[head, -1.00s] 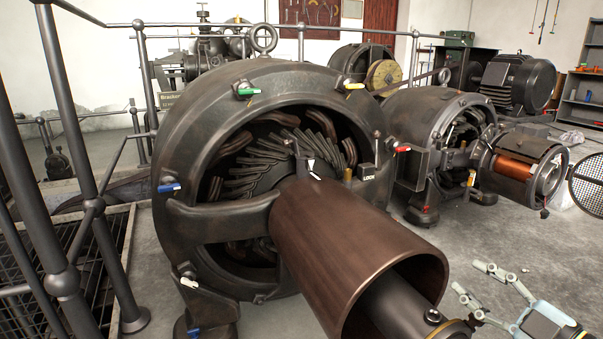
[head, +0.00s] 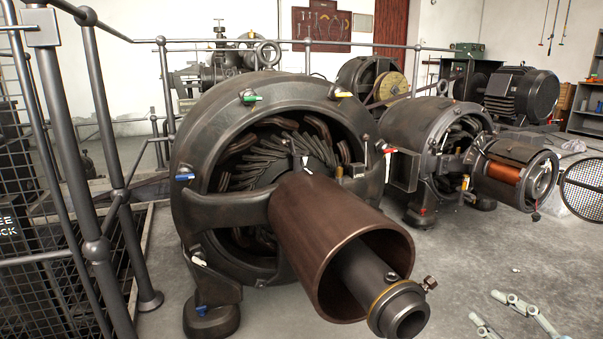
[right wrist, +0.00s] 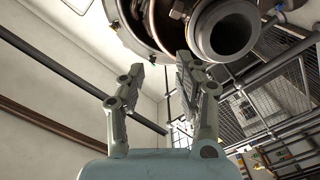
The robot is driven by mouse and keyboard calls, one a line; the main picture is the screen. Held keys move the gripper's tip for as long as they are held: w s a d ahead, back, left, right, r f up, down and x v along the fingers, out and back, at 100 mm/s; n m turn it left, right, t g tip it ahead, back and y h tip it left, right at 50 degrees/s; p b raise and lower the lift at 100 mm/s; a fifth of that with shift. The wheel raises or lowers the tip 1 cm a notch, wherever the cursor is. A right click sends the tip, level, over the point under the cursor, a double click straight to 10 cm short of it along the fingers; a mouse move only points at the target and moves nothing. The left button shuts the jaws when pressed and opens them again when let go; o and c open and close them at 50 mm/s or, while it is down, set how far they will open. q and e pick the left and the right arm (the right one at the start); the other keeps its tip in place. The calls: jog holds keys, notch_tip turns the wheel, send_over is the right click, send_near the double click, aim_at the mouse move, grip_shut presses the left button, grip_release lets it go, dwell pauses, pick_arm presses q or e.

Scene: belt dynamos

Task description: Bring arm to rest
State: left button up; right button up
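My right gripper (head: 484,307) is at the bottom right of the head view, over the bare concrete floor and to the right of the big dynamo's shaft end. Its two fingers are apart with nothing between them. In the right wrist view my gripper (right wrist: 161,66) also shows spread, empty fingers. The round end of a shaft (right wrist: 232,34) shows above and beyond them; I cannot tell whether anything touches. My left gripper and arm are not in view.
The big dynamo (head: 205,130) stands at the centre, its brown cylinder (head: 330,230) and shaft (head: 372,275) pointing towards me. A smaller dynamo (head: 412,130) stands behind it. Metal railings (head: 82,215) run along the left.

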jog(key=s+a+f+m+g+h, duration=0.1)
jog(key=s+f+m+g+h, duration=0.4)
jog(key=s+f, duration=0.45)
jog(key=s+a+f+m+g+h, duration=0.1)
jog(key=s+f+m+g+h, duration=0.1)
jog(key=s+f+m+g, duration=0.75)
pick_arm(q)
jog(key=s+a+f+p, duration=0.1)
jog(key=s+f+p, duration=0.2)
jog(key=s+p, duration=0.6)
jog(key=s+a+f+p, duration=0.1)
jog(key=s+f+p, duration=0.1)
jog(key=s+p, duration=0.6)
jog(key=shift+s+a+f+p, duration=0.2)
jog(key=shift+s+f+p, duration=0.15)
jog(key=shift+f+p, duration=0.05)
pick_arm(e)
jog(key=s+f+g, duration=0.1)
jog(key=s+f, duration=0.1)
jog(key=s, duration=1.1)
jog(key=s+d+f+n+g, duration=0.1)
jog(key=s+f, duration=0.2)
jog(key=s, duration=1.1)
jog(key=shift+s+d, duration=0.2)
jog(key=shift+s, duration=0.1)
